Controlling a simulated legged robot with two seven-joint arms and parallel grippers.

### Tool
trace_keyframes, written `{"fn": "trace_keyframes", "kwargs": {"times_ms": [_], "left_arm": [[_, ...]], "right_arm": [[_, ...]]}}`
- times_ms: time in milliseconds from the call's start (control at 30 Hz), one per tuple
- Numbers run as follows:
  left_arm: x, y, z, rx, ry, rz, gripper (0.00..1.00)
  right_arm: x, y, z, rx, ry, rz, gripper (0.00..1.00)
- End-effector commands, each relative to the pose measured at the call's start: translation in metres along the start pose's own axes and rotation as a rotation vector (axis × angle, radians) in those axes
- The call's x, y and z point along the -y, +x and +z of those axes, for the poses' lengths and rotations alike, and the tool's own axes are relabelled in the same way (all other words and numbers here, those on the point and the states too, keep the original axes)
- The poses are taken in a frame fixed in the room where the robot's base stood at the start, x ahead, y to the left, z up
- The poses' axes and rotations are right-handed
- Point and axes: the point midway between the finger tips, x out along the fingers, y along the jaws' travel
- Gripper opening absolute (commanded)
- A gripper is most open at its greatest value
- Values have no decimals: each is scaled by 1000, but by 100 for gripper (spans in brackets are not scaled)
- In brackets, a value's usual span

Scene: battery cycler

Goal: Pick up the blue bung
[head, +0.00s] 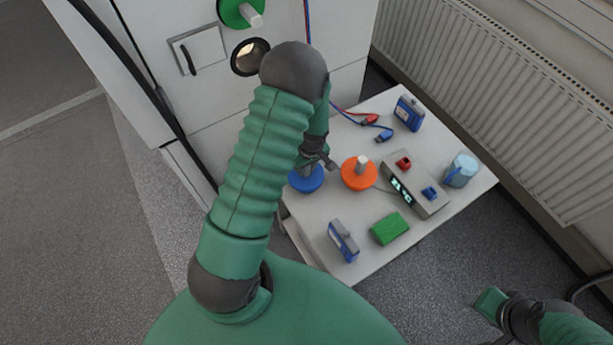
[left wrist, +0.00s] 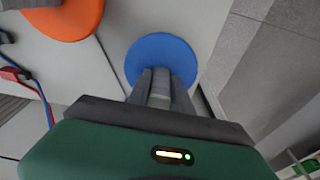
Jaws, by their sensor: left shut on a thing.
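The blue bung (head: 306,180) is a round blue disc at the left edge of the white table, partly hidden by my left arm. My left gripper (head: 318,160) is right above it, pointing down, and is shut on its stem. In the left wrist view the blue bung (left wrist: 162,58) shows beyond the fingers of my left gripper (left wrist: 160,85), which are close together at its middle. Whether the bung touches the table I cannot tell. My right gripper (head: 490,305) is at the lower right, away from the table, and its fingers are not clear.
An orange bung (head: 359,174) with a pale stem stands close right of the blue one. The white table (head: 310,222) also holds a grey device (head: 414,190), a green block (head: 390,229), a blue-grey battery (head: 343,240) and a jar (head: 461,170). A white cabinet with an open round hole (head: 250,57) stands behind.

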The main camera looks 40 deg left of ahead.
Motion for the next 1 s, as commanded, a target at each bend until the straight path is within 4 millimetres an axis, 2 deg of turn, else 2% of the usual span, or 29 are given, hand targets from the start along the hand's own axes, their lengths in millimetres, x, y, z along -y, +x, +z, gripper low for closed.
{"fn": "trace_keyframes", "kwargs": {"times_ms": [167,267,367,500,667,1000], "left_arm": [[-2,-1,1,0,2,4,0],[-2,-8,-1,-2,2,5,0],[-2,-23,-4,-4,0,7,0],[-1,-58,-9,-5,0,9,0],[0,-89,-13,-3,1,6,0],[0,-129,-20,-1,1,2,0]], "right_arm": [[0,1,0,0,0,0,47],[0,2,0,0,0,0,47],[0,4,1,0,0,0,47],[0,9,2,0,0,0,47],[0,11,3,0,0,0,47],[0,-13,-3,0,0,0,47]]}}
